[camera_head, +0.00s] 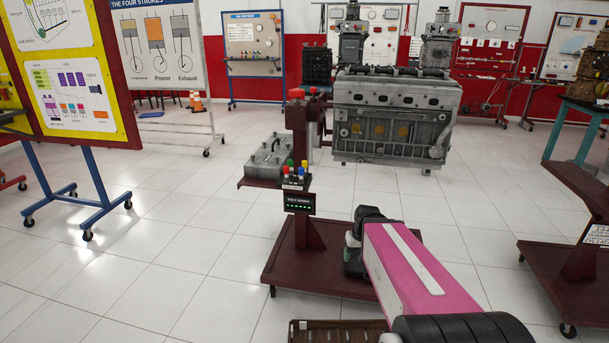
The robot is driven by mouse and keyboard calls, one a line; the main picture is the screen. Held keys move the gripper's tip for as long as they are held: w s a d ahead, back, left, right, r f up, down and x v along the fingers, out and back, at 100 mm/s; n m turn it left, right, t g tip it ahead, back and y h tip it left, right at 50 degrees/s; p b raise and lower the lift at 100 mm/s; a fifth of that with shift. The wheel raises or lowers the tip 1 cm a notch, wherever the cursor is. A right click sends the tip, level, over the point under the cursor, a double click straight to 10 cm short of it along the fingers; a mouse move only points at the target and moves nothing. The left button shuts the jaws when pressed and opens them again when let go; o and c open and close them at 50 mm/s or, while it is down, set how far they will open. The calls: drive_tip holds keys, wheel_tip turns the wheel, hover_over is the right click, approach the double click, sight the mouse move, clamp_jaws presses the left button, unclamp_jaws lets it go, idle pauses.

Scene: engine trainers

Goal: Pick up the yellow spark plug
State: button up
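A yellow spark plug (285,171) appears to stand in a small group of coloured plugs on the ledge of the dark red engine stand. It is very small here, and its exact shape is hard to tell. Green, red and blue plugs stand close around it. My pink arm reaches in from the lower right and ends in a dark joint in front of the stand's base, well below and right of the plugs. I cannot make out my gripper's fingers; they are hidden behind the arm or out of sight.
A large grey engine block (394,115) is mounted on the stand's right side. A grey metal part (268,158) lies left of the plugs. The stand's wheeled base (300,262) spreads below. Another dark red stand (565,265) is at right.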

drive_tip(key=w+a+r+n+t+y, duration=0.1)
drive_tip(key=w+a+r+n+y, duration=0.25)
drive_tip(key=w, duration=0.35)
drive_tip(key=w+a+r+n+t+y, duration=0.1)
drive_tip(key=w+a+r+n+y, duration=0.3)
drive_tip(key=w, duration=0.4)
drive_tip(key=w+a+r+n+t+y, duration=0.2)
drive_tip(key=w+r+y, duration=0.2)
drive_tip(key=w+r, duration=0.3)
drive_tip(key=w+a+r+n+t+y, duration=0.2)
drive_tip(key=w+r+n+t+y, duration=0.15)
drive_tip(key=w+r, duration=0.35)
drive_tip(key=shift+m+g, duration=0.3)
drive_tip(key=shift+g, duration=0.15)
drive_tip(key=x, duration=0.6)
drive_tip(key=f+x, duration=0.1)
drive_tip(key=x, duration=0.2)
drive_tip(key=shift+w+a+f, duration=0.1)
drive_tip(key=shift+w+a, duration=0.1)
drive_tip(key=shift+w, duration=0.2)
clamp_jaws()
